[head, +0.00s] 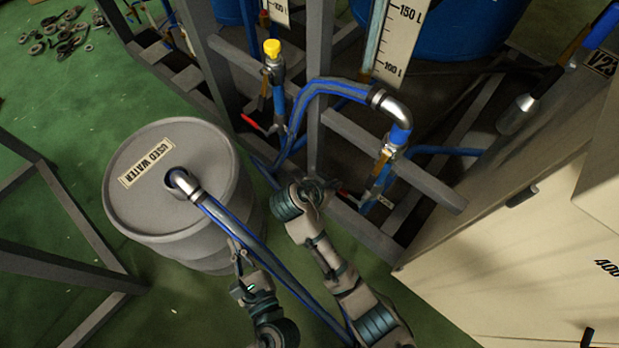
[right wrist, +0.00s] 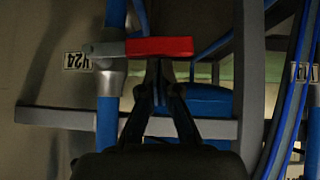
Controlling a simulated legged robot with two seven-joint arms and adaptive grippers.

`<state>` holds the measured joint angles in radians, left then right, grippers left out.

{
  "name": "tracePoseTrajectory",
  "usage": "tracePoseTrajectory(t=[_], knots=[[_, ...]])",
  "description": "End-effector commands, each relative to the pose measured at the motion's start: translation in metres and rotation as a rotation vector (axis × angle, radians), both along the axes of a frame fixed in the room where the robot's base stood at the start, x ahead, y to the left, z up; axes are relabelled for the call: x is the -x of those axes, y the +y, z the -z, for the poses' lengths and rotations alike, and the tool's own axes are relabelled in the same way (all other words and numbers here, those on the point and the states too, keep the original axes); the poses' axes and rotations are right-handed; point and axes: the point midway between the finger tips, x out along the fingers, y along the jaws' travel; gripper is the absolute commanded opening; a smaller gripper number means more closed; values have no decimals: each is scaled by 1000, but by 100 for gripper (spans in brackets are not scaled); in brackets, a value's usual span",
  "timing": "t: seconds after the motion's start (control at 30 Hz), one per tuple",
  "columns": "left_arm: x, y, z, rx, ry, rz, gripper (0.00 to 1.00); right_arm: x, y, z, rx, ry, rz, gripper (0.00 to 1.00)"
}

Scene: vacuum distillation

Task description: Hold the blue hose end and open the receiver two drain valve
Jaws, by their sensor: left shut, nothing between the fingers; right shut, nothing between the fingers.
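A blue hose (head: 225,219) ends in a metal elbow (head: 183,186) on the lid of the used-water drum. My left gripper (head: 237,252) is shut and empty, right beside this hose; whether it touches the hose I cannot tell. A valve with a red handle (head: 345,196) sits on a blue pipe low on the frame. In the right wrist view the red handle (right wrist: 160,46) lies level, across the fingertips of my right gripper (right wrist: 158,68). A tag reading V24 (right wrist: 78,61), upside down, is beside it. My right gripper (head: 335,184) is shut and empty at the handle.
The grey drum (head: 130,222), labelled USED WATER, stands left of my arms. Grey frame bars (head: 400,163) and a bent blue hose (head: 325,84) surround the valve. Another red-handled valve (head: 252,122) is further left. A pale cabinet (head: 510,250) is on the right. Green floor lies below.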

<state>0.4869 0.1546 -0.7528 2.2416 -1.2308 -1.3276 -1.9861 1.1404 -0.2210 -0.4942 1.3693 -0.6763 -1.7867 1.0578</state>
Motion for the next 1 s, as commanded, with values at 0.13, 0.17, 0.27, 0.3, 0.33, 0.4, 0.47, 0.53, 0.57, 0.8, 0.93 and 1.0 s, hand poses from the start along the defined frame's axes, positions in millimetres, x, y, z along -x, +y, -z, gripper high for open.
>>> tracePoseTrajectory(t=[0.13, 0.17, 0.27, 0.3, 0.33, 0.4, 0.47, 0.53, 0.57, 0.8, 0.93, 1.0], knots=[[0, 0, 0, 0, 0, 0, 0, 0, 0, 4, 0, 0, 0, 0], [0, 0, 0, 0, 0, 0, 0, 0, 0, 4, 0, -1, 1, 0], [0, 0, 0, 0, 0, 0, 0, 0, 0, 4, 0, 0, 0, 0], [0, 0, 0, 0, 0, 0, 0, 0, 0, 4, 0, 0, 0, 0], [0, 0, 0, 0, 0, 0, 0, 0, 0, 4, 0, 0, 0, 0], [0, 0, 0, 0, 0, 0, 0, 0, 0, 4, 0, 0, 0, 0], [0, 0, 0, 0, 0, 0, 0, 0, 0, 4, 0, 0, 0, 0], [0, 0, 0, 0, 0, 0, 0, 0, 0, 5, 0, 0, 0, 0], [0, 0, 0, 0, 0, 0, 0, 0, 0, 5, -1, 1, 0, 0], [0, 0, 0, 0, 0, 0, 0, -1, 1, 9, 0, 1, 1, 0], [0, 0, 0, 0, 0, 0, 0, -1, 2, 11, -1, 1, 0, 0], [0, 0, 0, 0, 0, 0, 0, -1, 2, 13, -1, 2, -1, 0]])
